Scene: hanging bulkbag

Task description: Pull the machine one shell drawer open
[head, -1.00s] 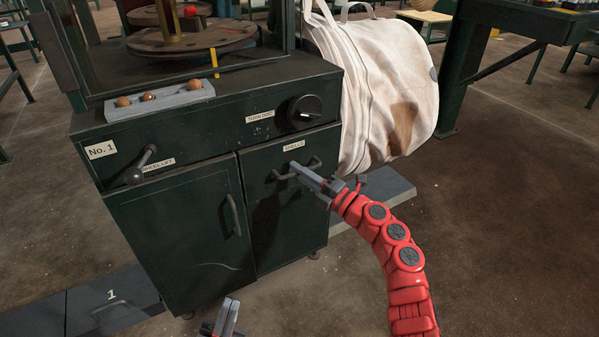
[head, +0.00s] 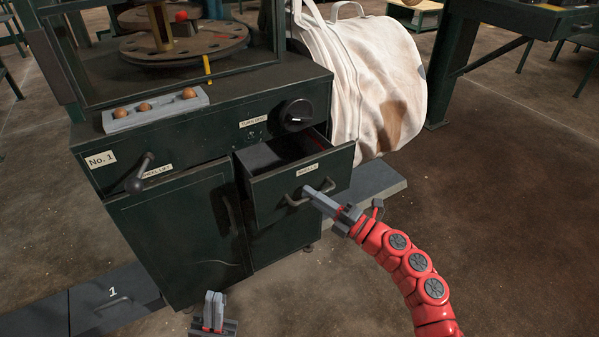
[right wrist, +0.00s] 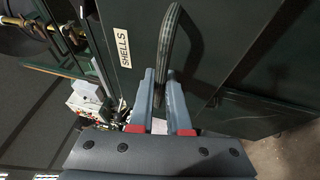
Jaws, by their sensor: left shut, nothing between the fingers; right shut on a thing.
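The dark green shell drawer (head: 297,185) of machine No. 1 stands part way out of the cabinet, and its dark inside shows from above. Its front carries a "SHELLS" label and a curved bar handle (head: 291,201). My right gripper (head: 318,195) is shut on that handle. In the right wrist view the handle (right wrist: 172,45) runs between the two grey fingers (right wrist: 165,95), beside the label. My left gripper (head: 214,302) is shut and empty, low in the head view, in front of the cabinet and apart from it.
A turn-disc knob (head: 296,114) sits above the drawer and a wheel-lift lever (head: 140,176) is at the left. A cabinet door (head: 180,235) is left of the drawer. A white bulk bag (head: 375,80) hangs at the right. The floor at right is open.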

